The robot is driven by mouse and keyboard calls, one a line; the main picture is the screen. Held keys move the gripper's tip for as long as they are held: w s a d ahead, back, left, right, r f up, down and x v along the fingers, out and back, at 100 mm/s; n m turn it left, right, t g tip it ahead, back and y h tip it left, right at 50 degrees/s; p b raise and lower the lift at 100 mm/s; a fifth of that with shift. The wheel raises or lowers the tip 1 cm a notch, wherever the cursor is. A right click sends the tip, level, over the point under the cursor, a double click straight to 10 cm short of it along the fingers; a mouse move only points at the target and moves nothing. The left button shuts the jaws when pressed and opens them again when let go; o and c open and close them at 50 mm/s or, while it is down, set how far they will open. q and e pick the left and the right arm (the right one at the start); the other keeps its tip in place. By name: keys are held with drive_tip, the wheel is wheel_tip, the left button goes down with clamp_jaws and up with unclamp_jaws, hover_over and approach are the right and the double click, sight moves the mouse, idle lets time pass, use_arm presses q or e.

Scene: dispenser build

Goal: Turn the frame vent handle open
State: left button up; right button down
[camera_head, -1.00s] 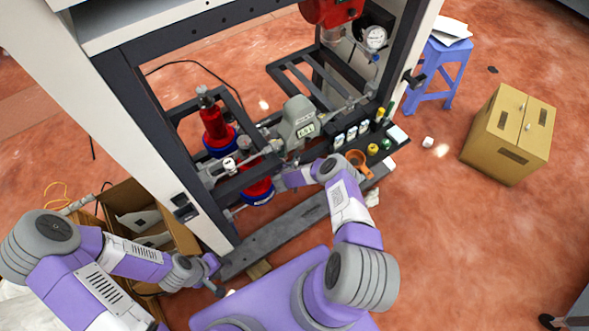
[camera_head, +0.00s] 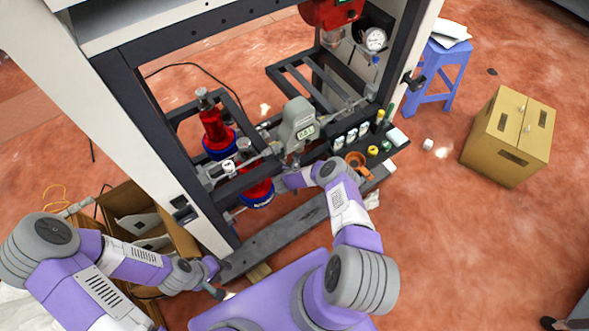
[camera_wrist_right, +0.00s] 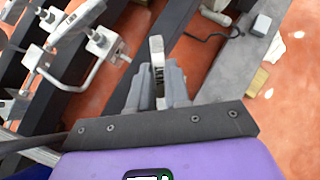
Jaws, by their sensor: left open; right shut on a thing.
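The vent handle (camera_wrist_right: 157,62) is a pale lever marked "VENT", standing between the fingers in the right wrist view. My right gripper (camera_wrist_right: 158,85) is shut on it. In the head view, my right gripper (camera_head: 283,182) is at the front of the dark frame (camera_head: 268,168), beside the lower red bottle (camera_head: 257,188); there the handle is hard to make out. My left gripper (camera_head: 219,279) is open and empty, low near the left post's foot.
A grey meter (camera_head: 298,122) with a display sits on the frame's middle. Another red bottle (camera_head: 213,128) stands behind. A shelf with small bottles (camera_head: 351,134) is right of the gripper. An open cardboard box (camera_head: 130,200) is at left.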

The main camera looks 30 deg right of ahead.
drive_tip(key=shift+s+n, duration=0.1)
drive_tip(key=shift+n, duration=0.2)
drive_tip(key=shift+s+d+f+n+t+y, duration=0.1)
drive_tip(key=shift+d+n+t+y, duration=0.1)
drive_tip(key=shift+n+t+y, duration=0.55)
drive_tip(key=n+t+y+b, duration=0.1)
drive_tip(key=n+y, duration=0.1)
drive_tip(key=n, duration=0.1)
drive_tip(key=shift+d+n, duration=0.1)
drive_tip(key=shift+n, duration=0.25)
drive_tip(key=shift+s+n+y, duration=0.1)
drive_tip(key=shift+n+y, duration=1.25)
drive_tip(key=shift+n, duration=0.05)
drive_tip(key=c, duration=1.1)
unclamp_jaws()
drive_tip(key=shift+d, duration=0.1)
